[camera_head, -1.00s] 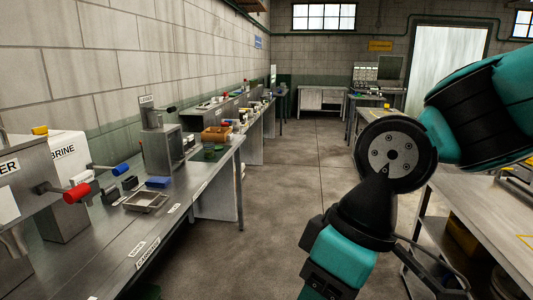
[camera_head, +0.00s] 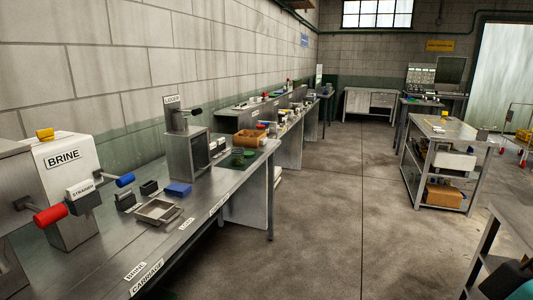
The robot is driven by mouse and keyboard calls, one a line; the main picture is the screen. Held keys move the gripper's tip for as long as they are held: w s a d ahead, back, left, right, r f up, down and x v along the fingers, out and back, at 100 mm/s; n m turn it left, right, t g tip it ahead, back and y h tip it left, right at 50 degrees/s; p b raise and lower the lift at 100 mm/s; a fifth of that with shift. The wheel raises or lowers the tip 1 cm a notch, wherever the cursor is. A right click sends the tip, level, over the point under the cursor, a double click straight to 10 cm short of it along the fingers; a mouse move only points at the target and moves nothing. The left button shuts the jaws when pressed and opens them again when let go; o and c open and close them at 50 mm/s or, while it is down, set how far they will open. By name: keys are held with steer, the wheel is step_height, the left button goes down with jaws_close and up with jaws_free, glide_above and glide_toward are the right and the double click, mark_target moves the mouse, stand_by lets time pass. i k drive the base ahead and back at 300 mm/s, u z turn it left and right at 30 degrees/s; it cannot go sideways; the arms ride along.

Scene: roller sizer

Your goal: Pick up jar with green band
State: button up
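I cannot make out a jar with a green band for certain. Small green items (camera_head: 240,156) sit on the left bench (camera_head: 228,186), beside a brown box (camera_head: 250,138); they are too small to tell whether one is a jar. Small jar-like things (camera_head: 281,118) stand farther along the wall, their bands too small to read. My gripper is not in view; only a teal and black bit of my arm shows at the lower right corner.
The left bench holds a white BRINE machine (camera_head: 68,180), a red-handled lever (camera_head: 50,215), a metal tray (camera_head: 157,212), a blue block (camera_head: 178,189) and a grey upright box (camera_head: 187,152). A shelved cart (camera_head: 440,135) stands at right. The floor (camera_head: 325,220) between is clear.

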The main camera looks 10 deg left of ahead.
mark_target(238, 151)
steer(key=z, duration=0.15)
steer(key=i, duration=1.9)
steer(key=u, duration=0.75)
steer(key=i, duration=1.2)
steer(key=u, duration=1.3)
steer(key=i, duration=0.55)
steer(key=u, duration=0.25)
